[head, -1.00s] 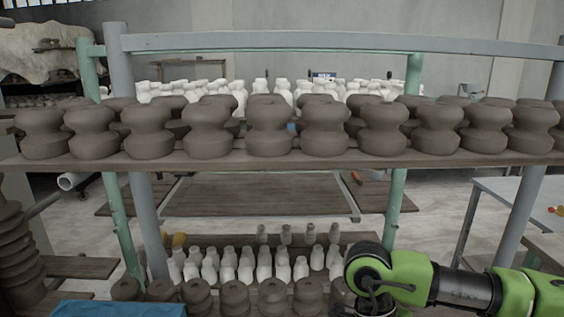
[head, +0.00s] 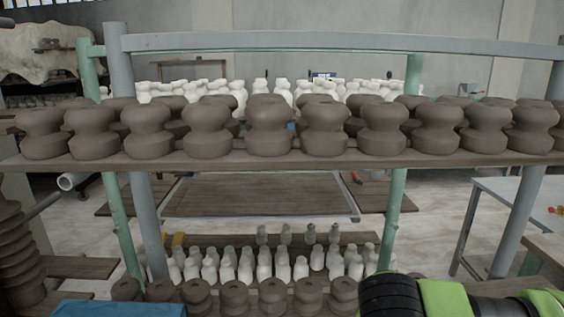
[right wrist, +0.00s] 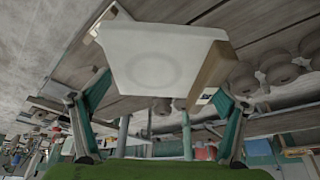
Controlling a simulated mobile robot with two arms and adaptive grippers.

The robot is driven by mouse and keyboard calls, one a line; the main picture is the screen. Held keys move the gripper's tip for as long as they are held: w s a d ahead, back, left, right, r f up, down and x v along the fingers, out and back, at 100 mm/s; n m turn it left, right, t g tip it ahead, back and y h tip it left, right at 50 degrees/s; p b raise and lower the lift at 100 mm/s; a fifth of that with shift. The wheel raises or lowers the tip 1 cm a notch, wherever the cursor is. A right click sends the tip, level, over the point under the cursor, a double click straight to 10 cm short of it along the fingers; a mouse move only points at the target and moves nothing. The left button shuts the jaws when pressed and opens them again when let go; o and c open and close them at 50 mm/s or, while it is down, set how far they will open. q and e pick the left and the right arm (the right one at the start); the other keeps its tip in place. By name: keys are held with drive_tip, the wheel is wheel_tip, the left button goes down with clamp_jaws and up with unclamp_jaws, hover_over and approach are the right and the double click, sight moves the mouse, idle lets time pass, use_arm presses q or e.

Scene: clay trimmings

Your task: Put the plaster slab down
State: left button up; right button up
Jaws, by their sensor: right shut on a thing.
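The plaster slab (right wrist: 155,58) is a pale, off-white block with a faint round mark on its face. It shows in the right wrist view, at the upper middle, with a tan-coloured side at its right. My right gripper (right wrist: 162,92) is shut on the slab, with one finger at each side of it. The slab looks tilted in that view, and I see no clear contact with a surface beneath it. In the head view only part of my right arm shows at the bottom right; the slab and gripper are out of sight there. My left gripper is not in view.
A rack shelf (head: 300,162) crosses the head view, crowded with dark clay pieces (head: 270,128). Below are white bottle-shaped pieces (head: 246,268) and more dark ones. A blue-topped thing (head: 118,309) is at bottom left. A grey table (head: 500,195) stands at right.

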drive_tip(key=shift+w+d+r+n+y, duration=0.1)
drive_tip(key=shift+w+n+y, duration=0.1)
drive_tip(key=shift+n, duration=0.4)
drive_tip(key=shift+w+r+n+y, duration=0.1)
drive_tip(key=shift+n+y, duration=0.1)
drive_tip(key=shift+n, duration=0.4)
drive_tip(key=shift+w+d+r+n+t+y, duration=0.15)
drive_tip(key=shift+w+r+n+t+y, duration=0.1)
drive_tip(key=shift+n, duration=0.35)
drive_tip(key=shift+w+d+r+n+t+y, duration=0.15)
drive_tip(key=shift+w+n, duration=0.1)
drive_tip(key=shift+n, duration=0.35)
drive_tip(key=shift+w+r+n+y, duration=0.15)
drive_tip(key=shift+w+n+y, duration=0.15)
drive_tip(key=shift+n, duration=0.5)
drive_tip(key=shift+w+r+n+y, duration=0.15)
drive_tip(key=shift+n+y, duration=0.15)
drive_tip(key=shift+n, duration=0.5)
